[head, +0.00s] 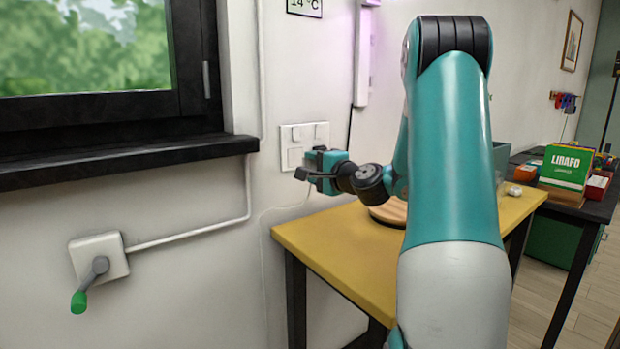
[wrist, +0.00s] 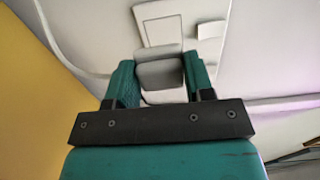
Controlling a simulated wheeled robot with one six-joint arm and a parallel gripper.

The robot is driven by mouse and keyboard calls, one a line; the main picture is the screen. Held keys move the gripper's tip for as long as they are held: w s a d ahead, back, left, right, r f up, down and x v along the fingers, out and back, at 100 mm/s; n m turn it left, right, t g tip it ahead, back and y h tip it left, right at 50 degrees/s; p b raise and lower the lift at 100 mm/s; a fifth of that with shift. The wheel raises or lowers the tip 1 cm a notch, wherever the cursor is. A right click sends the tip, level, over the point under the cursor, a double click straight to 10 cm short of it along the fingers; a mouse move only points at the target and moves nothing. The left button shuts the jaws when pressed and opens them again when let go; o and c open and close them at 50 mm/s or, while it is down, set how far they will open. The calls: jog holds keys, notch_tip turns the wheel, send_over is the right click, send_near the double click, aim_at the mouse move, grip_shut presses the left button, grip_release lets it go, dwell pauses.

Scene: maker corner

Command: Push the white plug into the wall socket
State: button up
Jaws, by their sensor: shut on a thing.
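My gripper (head: 312,170) is close to the wall, at the lower edge of a white wall plate (head: 291,133) with several square panels. In the wrist view the two teal fingers of my gripper (wrist: 160,68) are shut on the pale grey-white plug (wrist: 160,76). The plug's front end points at the wall plate (wrist: 182,24). I cannot tell whether it touches the plate or has entered the socket. In the head view the plug is hidden by my gripper, and the socket opening is not clearly visible.
A yellow table (head: 335,250) with a round wooden piece (head: 388,213) stands below and to the right. A black window sill (head: 130,162) juts out on the left. A thin pale cord (head: 266,215) hangs along the wall. A grey box with a green-tipped crank (head: 98,258) is lower left.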

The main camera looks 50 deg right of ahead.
aim_at(295, 157)
jog(key=shift+s+d+r, duration=0.2)
jog(key=shift+d, duration=0.2)
jog(key=shift+d, duration=0.1)
jog(key=shift+w, duration=0.1)
jog(key=shift+p+x, duration=1.85)
jog(key=shift+x, duration=0.9)
jog(key=shift+w, duration=0.5)
dwell(0.3)
